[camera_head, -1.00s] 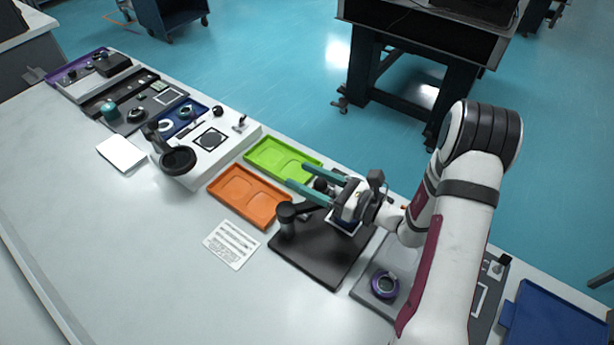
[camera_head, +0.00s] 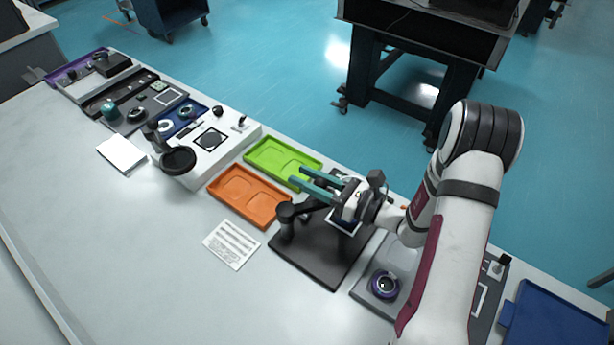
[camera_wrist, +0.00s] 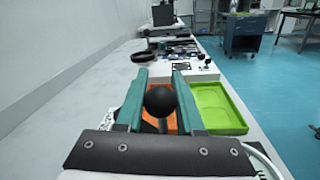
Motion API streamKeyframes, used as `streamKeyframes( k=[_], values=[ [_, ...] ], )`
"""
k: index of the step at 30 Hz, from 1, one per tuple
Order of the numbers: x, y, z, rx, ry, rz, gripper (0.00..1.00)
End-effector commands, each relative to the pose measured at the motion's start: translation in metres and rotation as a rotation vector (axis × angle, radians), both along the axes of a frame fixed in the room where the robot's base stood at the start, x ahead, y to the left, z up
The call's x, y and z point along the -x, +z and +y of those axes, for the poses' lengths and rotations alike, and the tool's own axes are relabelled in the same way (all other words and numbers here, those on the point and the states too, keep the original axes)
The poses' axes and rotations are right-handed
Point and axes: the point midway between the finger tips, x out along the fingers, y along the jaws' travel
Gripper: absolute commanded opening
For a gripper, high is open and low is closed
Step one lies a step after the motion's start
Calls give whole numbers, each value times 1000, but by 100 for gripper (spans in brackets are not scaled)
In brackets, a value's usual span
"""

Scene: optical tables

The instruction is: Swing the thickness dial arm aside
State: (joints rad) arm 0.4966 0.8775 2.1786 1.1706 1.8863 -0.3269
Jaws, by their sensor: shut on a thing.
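The thickness dial arm (camera_head: 312,205) is a dark bar running from a black post (camera_head: 286,222) on a dark base plate (camera_head: 312,262). In the wrist view a round black knob (camera_wrist: 160,101) sits between the two teal fingers of my gripper (camera_wrist: 161,78). In the head view my gripper (camera_head: 298,176) reaches in from the right over the base plate, with its fingers close together. It is shut on the knob. The knob and the far end of the arm are mostly hidden by the fingers there.
An orange tray (camera_head: 250,212) and a green tray (camera_head: 268,151) lie just left of and behind the base plate. A printed card (camera_head: 231,244) lies in front. A grey plate with a purple ring (camera_head: 385,285) is at right. The white table is clear at front left.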

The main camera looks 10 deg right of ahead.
Motion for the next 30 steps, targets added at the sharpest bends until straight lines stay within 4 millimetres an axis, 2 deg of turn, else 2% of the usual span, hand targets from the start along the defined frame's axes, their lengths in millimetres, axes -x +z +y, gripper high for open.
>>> streamKeyframes(
  k=[22,30],
  values=[
    [0,0,-1,-1,-8,0,0],
    [18,0,-4,-8,-305,5,0]
  ],
)
